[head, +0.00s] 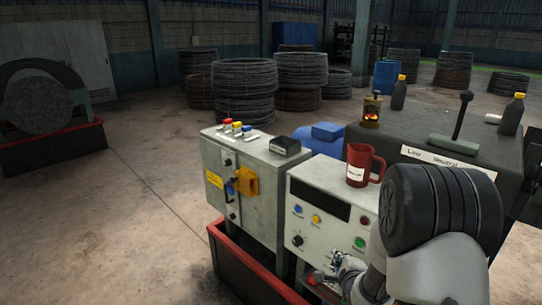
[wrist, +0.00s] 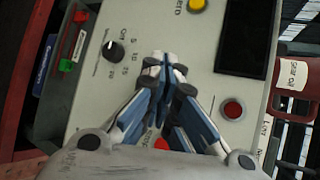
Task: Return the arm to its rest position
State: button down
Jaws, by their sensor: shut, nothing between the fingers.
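My gripper (head: 345,265) is low at the front of the white control box (head: 325,240) in the head view, with my arm reaching in from the right. In the wrist view my gripper (wrist: 165,64) is shut and empty, its blue and grey fingertips together over the box's panel. To the left of the fingertips in that view is a black dial knob (wrist: 113,50). A red button (wrist: 233,108) is to the right. A red part (wrist: 161,143) shows partly between the fingers. I cannot tell whether the fingertips touch the panel.
A red mug (head: 362,165) stands on the control box. A grey cabinet (head: 240,190) with coloured switches stands left of it. A lever (head: 462,115) rises from the dark housing behind my arm. Open concrete floor (head: 120,200) lies to the left.

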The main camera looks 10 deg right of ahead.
jog(key=s+a+r+n+g+y, duration=0.1)
jog(key=s+a+r+n+g, duration=0.1)
jog(key=s+a+r+n, duration=0.35)
jog(key=s+a+r+n+g, duration=0.2)
jog(key=s+a+r+n, duration=0.1)
jog(key=s+r+n, duration=0.4)
jog(key=s+a+r+n+g, duration=0.2)
jog(key=s+n, duration=0.3)
jog(key=s, duration=0.5)
jog(key=s+a+r+n+g+y, duration=0.1)
jog(key=s+a+r+n+g, duration=0.1)
jog(key=s+n, duration=0.4)
jog(key=s+a+r, duration=0.1)
jog(key=s+a, duration=0.1)
jog(key=s, duration=0.2)
jog(key=shift+s+y, duration=0.2)
jog(key=shift+y, duration=0.1)
jog(key=shift+d, duration=0.1)
